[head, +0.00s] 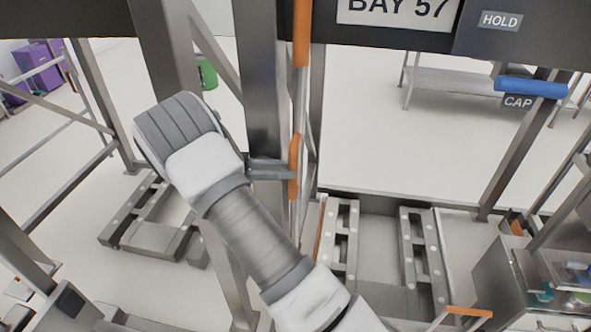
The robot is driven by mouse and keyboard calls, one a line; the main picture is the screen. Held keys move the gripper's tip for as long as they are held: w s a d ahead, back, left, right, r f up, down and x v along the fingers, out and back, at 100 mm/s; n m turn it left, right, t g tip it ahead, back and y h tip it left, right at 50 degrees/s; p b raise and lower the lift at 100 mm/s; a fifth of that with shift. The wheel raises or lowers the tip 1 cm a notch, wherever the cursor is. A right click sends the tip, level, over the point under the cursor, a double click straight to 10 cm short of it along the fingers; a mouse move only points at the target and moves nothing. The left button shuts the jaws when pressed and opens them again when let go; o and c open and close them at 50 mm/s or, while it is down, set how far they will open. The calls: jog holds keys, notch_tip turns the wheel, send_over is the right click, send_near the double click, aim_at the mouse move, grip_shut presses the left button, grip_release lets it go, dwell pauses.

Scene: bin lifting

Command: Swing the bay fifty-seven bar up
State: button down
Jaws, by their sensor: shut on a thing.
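The bay is marked by a white "BAY 57" sign (398,8) on a dark beam at the top of the head view. An orange-and-grey bar (301,35) hangs close to upright beside a grey post, below and left of the sign. My gripper (291,171) is shut on the bar's lower orange grip (294,150). The fingers reach it from the left. My white and grey arm comes up from the bottom of the view and hides part of the frame behind it. The exact contact between fingers and grip is small and partly hidden.
A blue handle (531,87) with a "CAP" label sits at the right, below a "HOLD" label (500,20). Metal rails (341,245) lie on the bay floor. Pale floor (390,150) is open behind the bay.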

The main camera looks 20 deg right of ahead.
jog(key=shift+w+a+f, duration=0.1)
jog(key=shift+w+a, duration=0.25)
jog(key=shift+a, duration=0.2)
jog(key=c, duration=1.1)
grip_release()
jog(key=shift+a, duration=0.1)
jog(key=o, duration=0.4)
jog(key=shift+w+a, duration=0.15)
jog(key=shift+d, duration=0.25)
